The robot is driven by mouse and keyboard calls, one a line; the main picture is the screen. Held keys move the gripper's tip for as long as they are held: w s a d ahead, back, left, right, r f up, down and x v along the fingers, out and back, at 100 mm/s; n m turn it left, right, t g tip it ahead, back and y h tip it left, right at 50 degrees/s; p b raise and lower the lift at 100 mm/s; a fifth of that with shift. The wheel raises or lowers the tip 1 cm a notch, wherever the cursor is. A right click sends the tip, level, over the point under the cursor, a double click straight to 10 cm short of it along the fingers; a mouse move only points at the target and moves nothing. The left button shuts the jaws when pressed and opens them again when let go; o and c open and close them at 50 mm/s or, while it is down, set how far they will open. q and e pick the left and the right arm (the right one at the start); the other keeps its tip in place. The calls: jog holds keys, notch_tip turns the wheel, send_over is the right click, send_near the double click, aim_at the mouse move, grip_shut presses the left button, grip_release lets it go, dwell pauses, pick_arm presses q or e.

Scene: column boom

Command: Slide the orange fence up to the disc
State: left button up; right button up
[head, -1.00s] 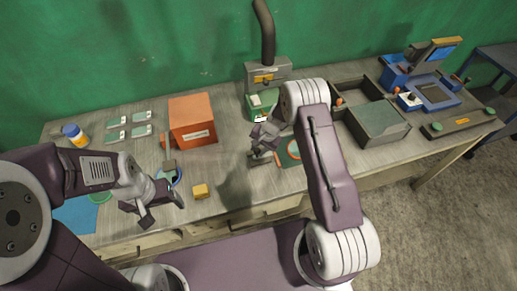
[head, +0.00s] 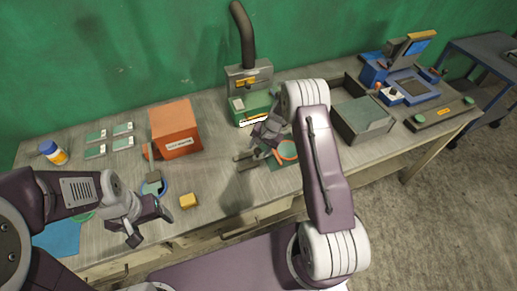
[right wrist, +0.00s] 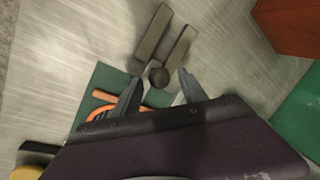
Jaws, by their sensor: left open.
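An orange bar, which looks like the fence (right wrist: 105,96), lies on a dark green plate (right wrist: 103,78) in the right wrist view. Beside it is a curved orange edge, perhaps the disc (right wrist: 92,115), partly hidden by my gripper. In the head view a round orange-rimmed piece (head: 288,150) shows on the plate, partly behind my right arm. My right gripper (right wrist: 160,75) is open, its fingers apart on either side of a dark round knob (right wrist: 158,77). The knob is near two grey bars (right wrist: 165,38); contact is unclear. My left gripper (head: 148,227) is open and empty at the front left.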

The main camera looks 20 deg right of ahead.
jog(key=b+v, duration=0.1)
jog(key=v, duration=0.8)
jog(key=shift+b, duration=0.3)
jog(key=shift+a, duration=0.1)
jog(key=s+a+r+n+b, duration=0.1)
jog(key=s+a+r+n, duration=0.3)
jog(key=s+a+r, duration=0.35)
jog(key=s+d+f+n+h, duration=0.1)
jog(key=s+n, duration=0.1)
jog(key=s, duration=0.5)
jog(key=s+f+n+g+h, duration=0.1)
jog(key=s+f+n, duration=0.1)
jog(key=s, duration=0.6)
jog(key=shift+d+f, duration=0.2)
jog(key=shift+d, duration=0.2)
